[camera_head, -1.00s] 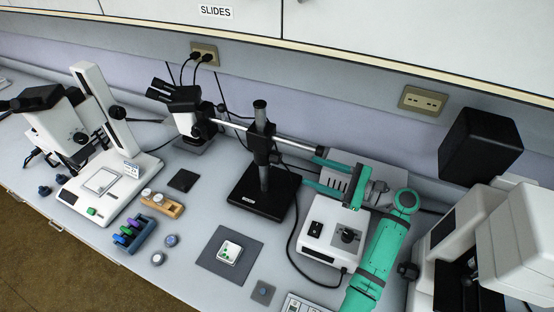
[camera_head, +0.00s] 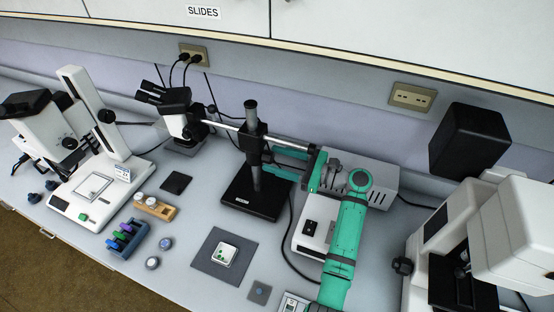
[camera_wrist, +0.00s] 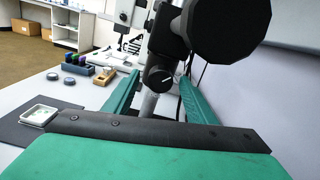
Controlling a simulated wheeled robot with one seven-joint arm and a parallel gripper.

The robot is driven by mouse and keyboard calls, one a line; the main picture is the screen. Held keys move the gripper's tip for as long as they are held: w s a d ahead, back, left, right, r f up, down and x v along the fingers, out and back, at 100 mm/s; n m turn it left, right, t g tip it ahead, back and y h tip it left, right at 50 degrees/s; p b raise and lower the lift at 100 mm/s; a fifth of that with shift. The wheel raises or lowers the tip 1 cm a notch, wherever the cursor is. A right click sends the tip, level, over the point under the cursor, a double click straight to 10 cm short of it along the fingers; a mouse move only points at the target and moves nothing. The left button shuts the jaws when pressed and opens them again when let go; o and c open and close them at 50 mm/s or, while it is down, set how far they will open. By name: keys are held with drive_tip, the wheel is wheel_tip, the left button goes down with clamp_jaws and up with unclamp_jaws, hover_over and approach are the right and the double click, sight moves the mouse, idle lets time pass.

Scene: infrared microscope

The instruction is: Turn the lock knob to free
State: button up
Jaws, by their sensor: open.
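The boom stand has a black base (camera_head: 258,201), an upright pole and a black clamp block (camera_head: 252,142) carrying a silver horizontal arm. In the wrist view a round black knob (camera_wrist: 160,78) with a white pointer line sits below the clamp, facing me. It looks like the lock knob. My gripper (camera_head: 268,160) is open just right of the pole. In the wrist view its two teal fingers (camera_wrist: 160,88) appear on either side of the knob, with nothing held. I cannot tell whether they touch it. The knob is not distinct in the head view.
A white control box (camera_head: 318,222) and a grey box (camera_head: 375,180) stand near my arm. A white instrument (camera_head: 520,235) is at the right. A grey mat (camera_head: 208,262) with a small white dish lies in front. A stereo microscope head (camera_head: 172,104) hangs at the boom's left end.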

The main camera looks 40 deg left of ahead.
drive_tip(key=shift+a, duration=0.15)
drive_tip(key=shift+c, duration=0.6)
drive_tip(key=c, duration=0.9)
drive_tip(key=shift+n, duration=0.5)
drive_tip(key=n, duration=0.3)
drive_tip(key=shift+n, duration=0.3)
drive_tip(key=n, duration=0.4)
drive_tip(key=shift+n, duration=0.3)
drive_tip(key=o, duration=1)
